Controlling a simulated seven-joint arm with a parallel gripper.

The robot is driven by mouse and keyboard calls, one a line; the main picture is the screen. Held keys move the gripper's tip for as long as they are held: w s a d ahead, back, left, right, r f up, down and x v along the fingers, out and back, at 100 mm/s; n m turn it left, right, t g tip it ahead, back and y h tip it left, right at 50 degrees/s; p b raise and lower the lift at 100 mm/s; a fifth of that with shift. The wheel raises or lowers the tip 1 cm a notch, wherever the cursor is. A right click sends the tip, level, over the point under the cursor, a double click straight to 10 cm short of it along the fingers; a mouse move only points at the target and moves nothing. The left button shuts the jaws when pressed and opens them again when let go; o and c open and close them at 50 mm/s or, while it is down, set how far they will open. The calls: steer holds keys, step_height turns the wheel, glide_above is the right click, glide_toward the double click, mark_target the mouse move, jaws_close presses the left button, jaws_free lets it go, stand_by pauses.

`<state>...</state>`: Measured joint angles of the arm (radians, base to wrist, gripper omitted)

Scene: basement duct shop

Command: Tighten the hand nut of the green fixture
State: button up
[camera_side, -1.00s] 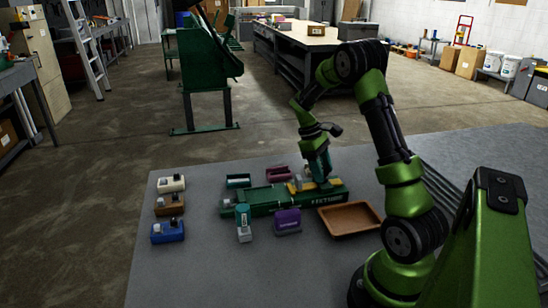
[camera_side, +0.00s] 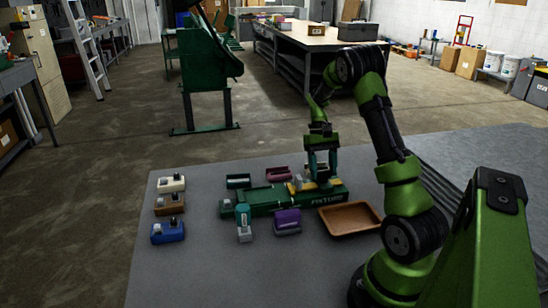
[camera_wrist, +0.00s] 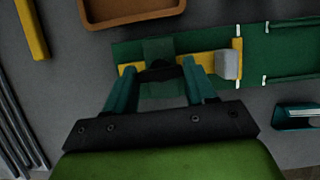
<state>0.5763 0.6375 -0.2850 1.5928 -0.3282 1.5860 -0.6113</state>
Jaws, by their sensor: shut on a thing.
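The green fixture (camera_side: 262,198) lies on the grey table as a long green body with lettering on its front. A yellow part (camera_side: 297,188) and a small grey block sit on its right half; in the wrist view the yellow bar (camera_wrist: 213,62) and the grey block (camera_wrist: 228,65) lie right of my fingers. My gripper (camera_side: 322,180) points down over the fixture's right end. In the wrist view my gripper (camera_wrist: 159,72) has its two teal fingers either side of a dark hand nut (camera_wrist: 163,68), shut on it. The nut is mostly hidden in the side view.
A brown tray (camera_side: 326,232) stands just right of the fixture's front. A purple block (camera_side: 287,221) and a teal-grey one (camera_side: 243,226) lie in front; teal (camera_side: 238,181) and magenta (camera_side: 278,174) ones lie behind. White, brown and blue (camera_side: 168,232) blocks line the left edge.

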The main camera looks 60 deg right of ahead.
stand_by(0.6)
steer(key=o, duration=1)
steer(key=shift+o, duration=0.2)
steer(key=v, duration=1.7)
steer(key=shift+s, duration=0.25)
